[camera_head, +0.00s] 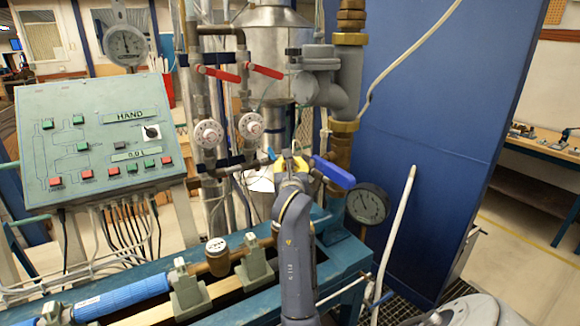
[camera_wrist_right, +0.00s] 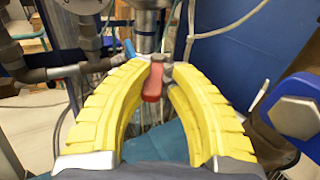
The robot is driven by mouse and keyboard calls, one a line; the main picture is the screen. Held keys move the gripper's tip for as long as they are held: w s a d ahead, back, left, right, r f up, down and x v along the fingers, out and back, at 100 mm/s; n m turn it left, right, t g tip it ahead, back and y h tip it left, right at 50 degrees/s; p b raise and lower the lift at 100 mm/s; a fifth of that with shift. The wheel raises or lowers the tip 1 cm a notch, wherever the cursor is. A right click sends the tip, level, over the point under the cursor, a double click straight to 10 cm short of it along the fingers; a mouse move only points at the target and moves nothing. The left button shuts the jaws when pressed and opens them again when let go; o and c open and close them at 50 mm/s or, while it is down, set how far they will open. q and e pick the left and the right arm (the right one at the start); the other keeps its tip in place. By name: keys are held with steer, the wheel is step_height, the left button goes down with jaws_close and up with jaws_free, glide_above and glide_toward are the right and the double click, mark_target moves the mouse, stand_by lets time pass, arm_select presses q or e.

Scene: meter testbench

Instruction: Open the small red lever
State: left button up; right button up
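The small red lever (camera_wrist_right: 153,82) shows in the right wrist view, pointing toward the camera between the tips of the yellow fingers. My right gripper (camera_wrist_right: 160,70) is around it, with a finger on each side and a slight gap to the right finger; contact on the left is unclear. In the head view my right gripper (camera_head: 290,163) is at the pipework left of a blue lever (camera_head: 333,172), and the small lever is hidden there. Two larger red levers (camera_head: 218,75) (camera_head: 264,70) are higher on the vertical pipes. My left gripper is not in view.
A control panel (camera_head: 100,140) stands at the left. White dials (camera_head: 208,133) are on the pipes, and a black pressure gauge (camera_head: 367,203) is at the right. A blue wall panel (camera_head: 440,130) closes off the right side. A blue cylinder (camera_head: 122,298) lies on the bench.

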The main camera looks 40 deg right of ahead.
steer(key=o, duration=0.4)
steer(key=shift+a+r, duration=0.15)
steer(key=shift+r, duration=0.3)
steer(key=shift+c, duration=0.2)
steer(key=shift+f, duration=0.25)
steer(key=shift+s+a, duration=0.3)
steer(key=v, duration=1.1)
steer(key=shift+c, duration=0.4)
